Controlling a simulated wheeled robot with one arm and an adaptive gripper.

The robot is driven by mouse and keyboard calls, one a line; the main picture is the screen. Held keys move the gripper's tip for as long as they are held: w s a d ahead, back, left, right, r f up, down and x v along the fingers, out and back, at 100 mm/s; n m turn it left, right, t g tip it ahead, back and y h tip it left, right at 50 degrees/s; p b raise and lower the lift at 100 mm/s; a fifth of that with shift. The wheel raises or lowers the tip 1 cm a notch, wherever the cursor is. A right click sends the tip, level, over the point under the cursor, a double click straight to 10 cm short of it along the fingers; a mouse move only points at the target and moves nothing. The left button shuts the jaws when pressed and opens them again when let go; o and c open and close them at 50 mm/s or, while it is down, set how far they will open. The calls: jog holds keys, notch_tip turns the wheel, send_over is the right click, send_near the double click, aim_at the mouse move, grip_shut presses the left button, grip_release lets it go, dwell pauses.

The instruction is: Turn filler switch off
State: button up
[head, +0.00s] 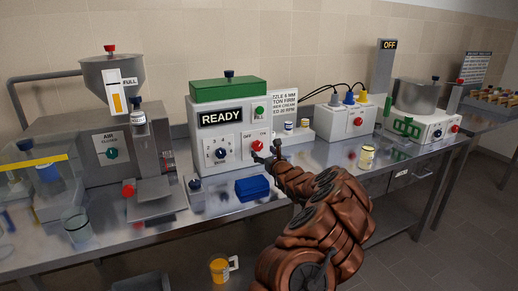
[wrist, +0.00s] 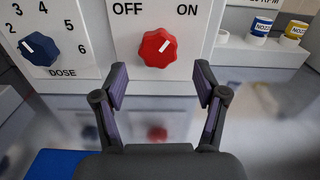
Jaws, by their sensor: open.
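The filler is a white box (head: 236,175) with a green top and a READY sign, left of centre in the head view. Its red switch knob (head: 256,146) sits low on the right of its front. In the wrist view the red knob (wrist: 157,48) is between the OFF and ON labels, and its white mark tilts up and right, towards ON. My gripper (wrist: 160,85) is open and empty, with its fingers spread below the knob, one to each side. In the head view my gripper (head: 268,156) is close to the knob; contact cannot be told there.
A blue DOSE knob (wrist: 39,49) is left of the red knob. A blue block (head: 252,188) lies on the steel bench before the filler. Small NOZZLE pots (wrist: 260,31) stand to the right. A white box with cables (head: 340,122) stands farther right.

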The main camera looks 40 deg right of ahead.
aim_at(259, 148)
jog(key=shift+p+x, duration=0.45)
jog(key=shift+x, duration=1.7)
jog(key=c, duration=1.1)
